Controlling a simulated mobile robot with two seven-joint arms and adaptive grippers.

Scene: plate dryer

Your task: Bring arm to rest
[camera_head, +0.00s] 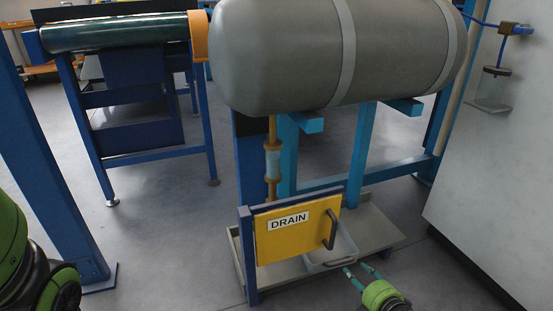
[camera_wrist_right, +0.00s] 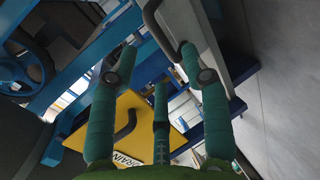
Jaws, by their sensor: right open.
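My right gripper (camera_head: 357,271) is at the lower right in the head view, its teal fingers pointing toward the handle of a pale tray (camera_head: 344,242). In the right wrist view the gripper (camera_wrist_right: 158,52) is open, its fingers spread with nothing between them. The tray's dark handle (camera_wrist_right: 158,22) shows close to the right fingertip there; I cannot tell whether they touch. The yellow DRAIN panel (camera_head: 288,238) with a dark handle stands left of the tray and shows below the fingers in the wrist view (camera_wrist_right: 150,137). Only a green and black part of my left arm shows at lower left.
A large grey tank (camera_head: 290,55) rests on a blue frame (camera_head: 355,155) above the tray. A pale wall-like cabinet (camera_head: 490,190) bounds the right side. Grey floor is clear between conveyor and frame.

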